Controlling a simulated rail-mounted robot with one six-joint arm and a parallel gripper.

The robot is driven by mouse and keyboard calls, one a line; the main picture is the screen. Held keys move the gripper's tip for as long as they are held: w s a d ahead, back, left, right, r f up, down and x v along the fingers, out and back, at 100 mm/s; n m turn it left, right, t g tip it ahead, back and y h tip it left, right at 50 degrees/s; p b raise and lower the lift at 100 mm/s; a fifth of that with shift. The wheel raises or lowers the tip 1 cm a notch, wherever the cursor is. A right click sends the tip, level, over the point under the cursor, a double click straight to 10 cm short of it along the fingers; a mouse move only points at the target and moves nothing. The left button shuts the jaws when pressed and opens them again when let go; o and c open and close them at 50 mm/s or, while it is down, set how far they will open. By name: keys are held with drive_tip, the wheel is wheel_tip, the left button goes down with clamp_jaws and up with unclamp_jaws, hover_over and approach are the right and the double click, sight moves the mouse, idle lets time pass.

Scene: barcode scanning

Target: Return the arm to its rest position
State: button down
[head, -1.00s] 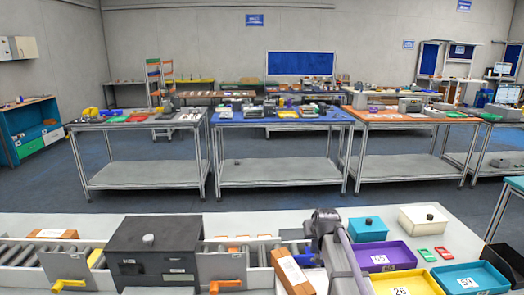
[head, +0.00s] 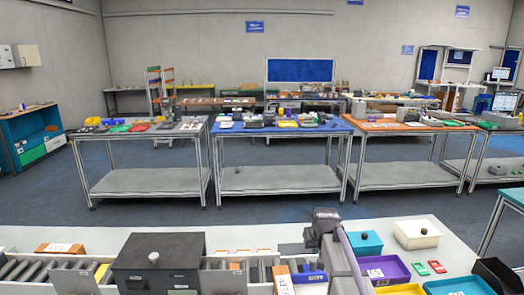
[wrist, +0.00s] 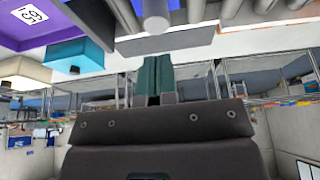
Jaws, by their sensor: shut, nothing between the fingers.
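My gripper (wrist: 157,75) shows in the wrist view, its two green fingers together with nothing between them. The fingers point toward a grey plate and the rollers at the top of that view. My grey arm (head: 340,258) rises at the lower middle of the head view, right of the conveyor. The fingers cannot be made out in the head view.
A black box (head: 157,257) stands over the roller conveyor (head: 30,270). Right of my arm are a teal box (head: 364,243), a purple bin (head: 392,268) and a cream box (head: 416,235). Beyond the counter are open floor and several workbenches (head: 280,175).

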drive_tip(key=s+a+f+g, duration=0.1)
drive_tip(key=s+g, duration=0.3)
drive_tip(key=s, duration=2.4)
drive_tip(key=shift+s+m, duration=0.2)
drive_tip(key=shift+m, duration=0.1)
